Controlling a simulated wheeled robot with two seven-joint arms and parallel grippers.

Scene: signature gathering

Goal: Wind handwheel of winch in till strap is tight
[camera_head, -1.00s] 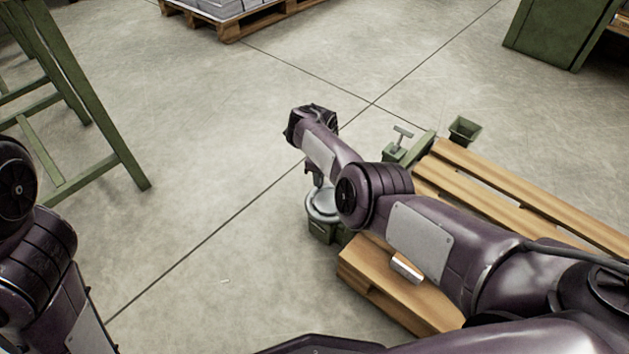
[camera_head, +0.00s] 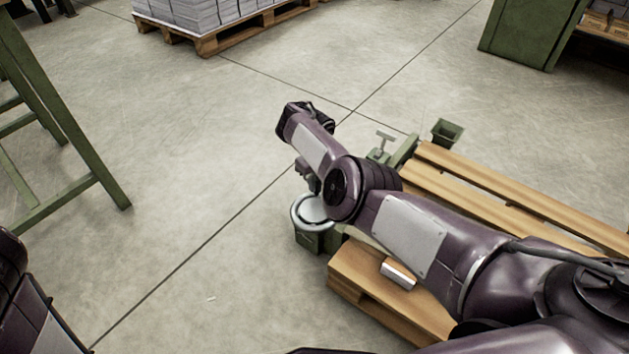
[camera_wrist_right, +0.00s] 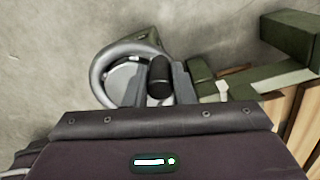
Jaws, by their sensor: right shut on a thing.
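The winch's round grey handwheel (camera_head: 298,212) sits on a green housing (camera_head: 309,241) at the pallet's near left corner. My right gripper (camera_head: 309,180) reaches down over the wheel, its fingers partly hidden by my forearm. In the right wrist view, my right gripper (camera_wrist_right: 160,80) has its fingers either side of the wheel's black knob (camera_wrist_right: 159,78) and is shut on it. The handwheel rim (camera_wrist_right: 98,78) curves left of the knob. The strap cannot be made out clearly, so its tightness cannot be told. My left gripper is out of view.
The wooden pallet (camera_head: 350,282) lies under my right arm with a small metal block (camera_head: 398,274) on it. A green frame (camera_head: 100,178) stands left. Open floor lies between.

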